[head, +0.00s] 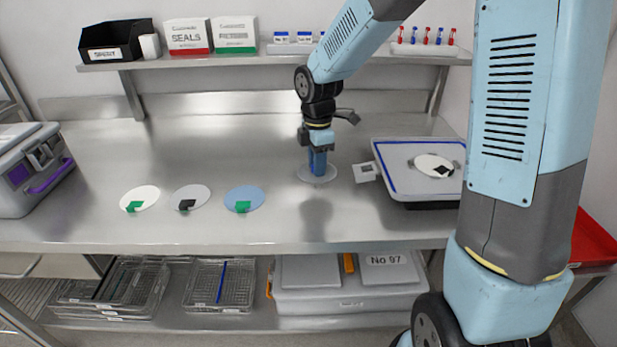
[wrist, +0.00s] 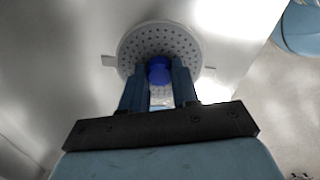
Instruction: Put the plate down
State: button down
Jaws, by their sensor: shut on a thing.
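My gripper (head: 318,165) points down at the middle of the steel bench. It is shut on the blue knob (wrist: 159,70) of a round, pale, perforated plate (wrist: 135,42). In the head view the plate (head: 305,177) shows as a pale disc under the fingers, at or just above the bench top; I cannot tell whether it touches. In the wrist view the fingers (wrist: 159,85) stand on both sides of the knob. A small tab sticks out at the left of the plate. The near part of the plate is hidden by the fingers.
White (head: 140,198), grey (head: 190,196) and blue (head: 244,197) discs with coloured tabs lie left on the bench (head: 240,150). A grey tray (head: 400,160) with a white disc (head: 432,161) stands right. A grey case (head: 30,170) is far left. A shelf (head: 240,59) runs behind.

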aim_at(310, 187)
jog(key=shift+w+a+f, duration=0.25)
jog(key=shift+w+f, duration=0.15)
jog(key=shift+f, duration=0.2)
jog(key=shift+w+a+f, duration=0.25)
jog(key=shift+w+f, duration=0.2)
jog(key=shift+f, duration=0.1)
jog(key=shift+w+a+f, duration=0.25)
jog(key=shift+w+f, duration=0.15)
jog(key=shift+f, duration=0.2)
jog(key=shift+w+f, duration=0.1)
jog(key=shift+f, duration=1.45)
jog(key=shift+f, duration=0.1)
jog(key=c, duration=0.8)
grip_release()
jog(key=shift+c, duration=0.2)
